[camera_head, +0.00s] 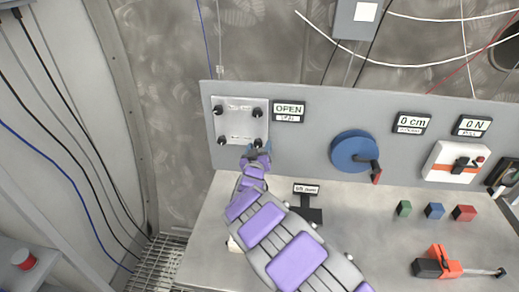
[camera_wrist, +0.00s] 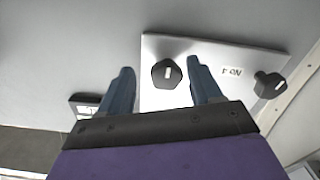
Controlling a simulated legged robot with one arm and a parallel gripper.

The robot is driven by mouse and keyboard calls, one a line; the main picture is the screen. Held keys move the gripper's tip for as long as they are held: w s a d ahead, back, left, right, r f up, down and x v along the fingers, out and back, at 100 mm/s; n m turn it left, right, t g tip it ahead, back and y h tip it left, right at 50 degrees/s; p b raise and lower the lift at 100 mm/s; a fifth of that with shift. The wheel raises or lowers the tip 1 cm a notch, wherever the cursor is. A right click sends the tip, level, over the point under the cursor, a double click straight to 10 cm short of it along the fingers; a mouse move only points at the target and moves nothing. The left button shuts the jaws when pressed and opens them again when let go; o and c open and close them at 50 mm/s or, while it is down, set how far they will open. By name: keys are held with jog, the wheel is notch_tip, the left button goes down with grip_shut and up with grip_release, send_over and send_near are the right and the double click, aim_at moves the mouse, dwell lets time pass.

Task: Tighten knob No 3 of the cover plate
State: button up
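The cover plate (camera_head: 239,124) is a pale square on the grey panel, with a black knob at each corner; it also shows in the wrist view (camera_wrist: 210,50). My gripper (camera_head: 257,152) is at the plate's lower right knob (camera_head: 257,143). In the wrist view my gripper (camera_wrist: 163,78) is open, its two blue fingers on either side of a black hexagonal knob (camera_wrist: 167,73), with gaps visible. Another knob (camera_wrist: 268,85) is to the right, near an upside-down label "No 4". I cannot read which number the knob between the fingers has.
A sign (camera_head: 289,110) beside the plate reads "OPEN". A blue handwheel (camera_head: 352,152) and a red-and-white switch box (camera_head: 454,162) are farther right on the panel. Small coloured blocks (camera_head: 434,211) and an orange-black tool (camera_head: 440,264) lie on the bench.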

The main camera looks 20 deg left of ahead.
jog(key=shift+a+f, duration=0.25)
jog(key=shift+a, duration=0.6)
jog(key=shift+s, duration=0.1)
jog(key=shift+c, duration=0.5)
jog(key=shift+d+r, duration=0.2)
jog(key=shift+d, duration=0.6)
jog(key=c, duration=0.5)
jog(key=shift+c, duration=0.6)
jog(key=shift+a, duration=0.3)
jog(key=c, duration=0.3)
jog(key=shift+m, duration=0.3)
